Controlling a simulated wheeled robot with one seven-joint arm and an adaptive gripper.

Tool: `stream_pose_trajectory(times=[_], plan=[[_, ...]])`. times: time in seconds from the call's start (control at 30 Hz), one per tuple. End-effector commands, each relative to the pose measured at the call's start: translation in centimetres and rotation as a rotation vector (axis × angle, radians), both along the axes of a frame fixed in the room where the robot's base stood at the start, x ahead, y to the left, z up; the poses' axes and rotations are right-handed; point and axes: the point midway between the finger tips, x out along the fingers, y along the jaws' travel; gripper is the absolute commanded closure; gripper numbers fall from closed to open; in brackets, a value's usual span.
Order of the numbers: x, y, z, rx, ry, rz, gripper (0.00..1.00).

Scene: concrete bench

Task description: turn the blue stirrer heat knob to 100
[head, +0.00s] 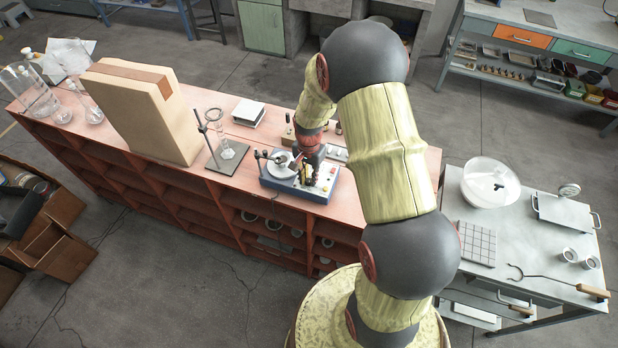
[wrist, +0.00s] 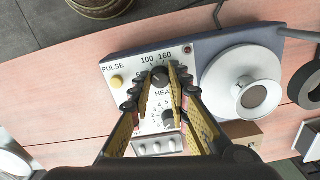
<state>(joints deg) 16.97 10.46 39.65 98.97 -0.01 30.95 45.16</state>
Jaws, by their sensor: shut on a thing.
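The blue stirrer (head: 325,194) sits on the red bench in the head view, with a round plate on its top. In the wrist view its blue-grey body (wrist: 210,45) carries a pale panel with a dark upper knob (wrist: 160,77), marked 100 and 160 above and partly covered HEAT lettering below. My gripper (wrist: 161,72) has its two yellow-sided fingers on either side of this knob, shut on it. The knob's pointer is too small to read. In the head view my gripper (head: 308,172) is over the stirrer, its fingertips hard to make out.
A second dark knob (wrist: 170,118) with small numbers is between my fingers, nearer my wrist. A yellow PULSE button (wrist: 117,82) is left of the knobs. A ring stand (head: 227,155) with a flask stands left of the stirrer, and a tall beige block (head: 130,115) beyond it.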

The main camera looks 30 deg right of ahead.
Motion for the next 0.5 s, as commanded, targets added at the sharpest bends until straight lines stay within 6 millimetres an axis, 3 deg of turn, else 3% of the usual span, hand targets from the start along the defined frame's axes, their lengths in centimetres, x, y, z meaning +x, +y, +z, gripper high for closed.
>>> stream_pose_trajectory(times=[0.5], plan=[[0.07, 0.04, 0.03, 0.0, -0.001, -0.189, 1.0]])
